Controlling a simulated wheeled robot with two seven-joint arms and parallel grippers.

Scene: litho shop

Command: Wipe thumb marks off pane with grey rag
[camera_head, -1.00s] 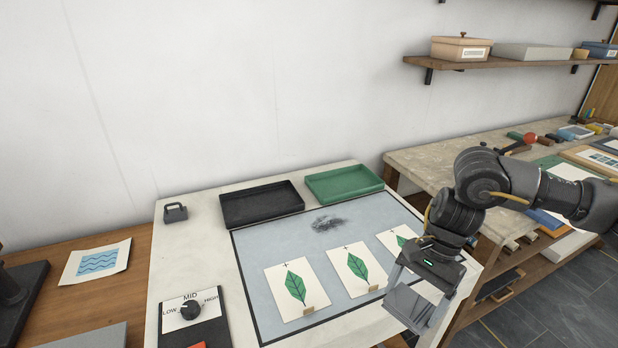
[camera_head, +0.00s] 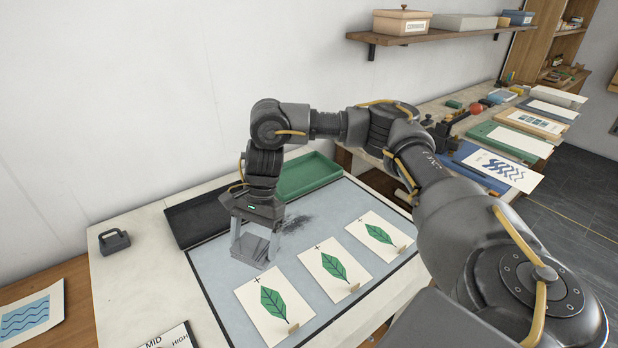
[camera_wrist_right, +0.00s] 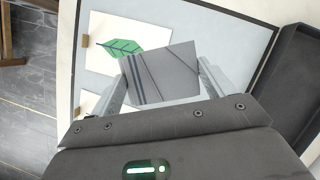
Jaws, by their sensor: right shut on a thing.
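The pane (camera_head: 338,203) is a pale blue-grey panel with a dark border, set in a white-topped table. A dark smudge (camera_head: 297,224) marks it behind the leaf prints. My right gripper (camera_head: 250,262) is over the left part of the pane, just left of the smudge, pointing down. It is shut on the grey rag (camera_wrist_right: 160,75), which shows as a flat grey piece with dark stripes between the fingers in the right wrist view. I cannot tell whether the rag touches the pane. My left gripper is not in view.
Leaf prints (camera_head: 274,305) lie along the pane's front. A black tray (camera_head: 200,222) and a green tray (camera_head: 308,176) stand behind it. A small dark weight (camera_head: 114,241) sits at the left. My right arm crosses the view.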

